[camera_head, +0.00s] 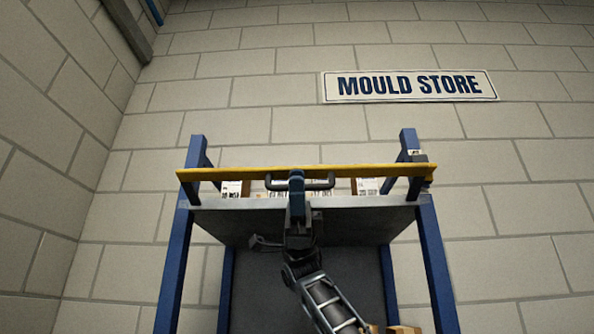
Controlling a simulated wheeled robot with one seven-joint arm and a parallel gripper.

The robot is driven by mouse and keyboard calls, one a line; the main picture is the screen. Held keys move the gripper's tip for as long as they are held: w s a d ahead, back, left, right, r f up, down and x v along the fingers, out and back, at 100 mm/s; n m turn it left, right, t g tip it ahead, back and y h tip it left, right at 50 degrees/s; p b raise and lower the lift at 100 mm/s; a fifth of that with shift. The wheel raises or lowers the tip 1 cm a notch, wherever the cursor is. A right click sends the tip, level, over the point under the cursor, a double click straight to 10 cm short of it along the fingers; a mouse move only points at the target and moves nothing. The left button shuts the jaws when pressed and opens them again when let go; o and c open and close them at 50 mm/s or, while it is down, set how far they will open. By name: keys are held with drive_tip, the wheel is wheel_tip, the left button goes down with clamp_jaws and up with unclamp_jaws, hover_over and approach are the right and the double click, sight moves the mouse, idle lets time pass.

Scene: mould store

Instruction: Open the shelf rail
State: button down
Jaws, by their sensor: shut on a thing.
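The shelf rail (400,170) is a yellow bar that runs level across the front of the blue rack, just above its upper shelf. It spans from the left upright to the right upright. A dark handle (325,184) hangs at the middle of the rail. My gripper (296,183) is at the handle and shut on it, with my arm reaching up from below. The gripper covers the left middle of the handle, and the fingertips are hard to make out. A small fitting (416,156) sits at the rail's right end by the right post.
The blue rack (431,250) stands before a pale block wall. Boxes with white labels (368,187) stand on the grey upper shelf (350,201) behind the rail. Brown boxes (403,330) show low down, right of my arm. A MOULD STORE sign (409,86) hangs above.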

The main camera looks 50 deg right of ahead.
drive_tip(key=shift+w+d+f+b, duration=0.15)
drive_tip(key=shift+d+f, duration=0.1)
drive_tip(key=shift+f, duration=0.6)
drive_tip(key=shift+w+d+f+b, duration=0.1)
drive_tip(key=shift+w+d+f, duration=0.15)
drive_tip(key=shift+f, duration=0.65)
drive_tip(key=shift+w+d+f+b, duration=0.1)
drive_tip(key=shift+d+f, duration=0.15)
drive_tip(key=shift+f, duration=0.7)
drive_tip(key=shift+d, duration=0.15)
drive_tip(key=c, duration=1.2)
unclamp_jaws()
drive_tip(key=shift+c, duration=0.2)
drive_tip(key=shift+r, duration=0.2)
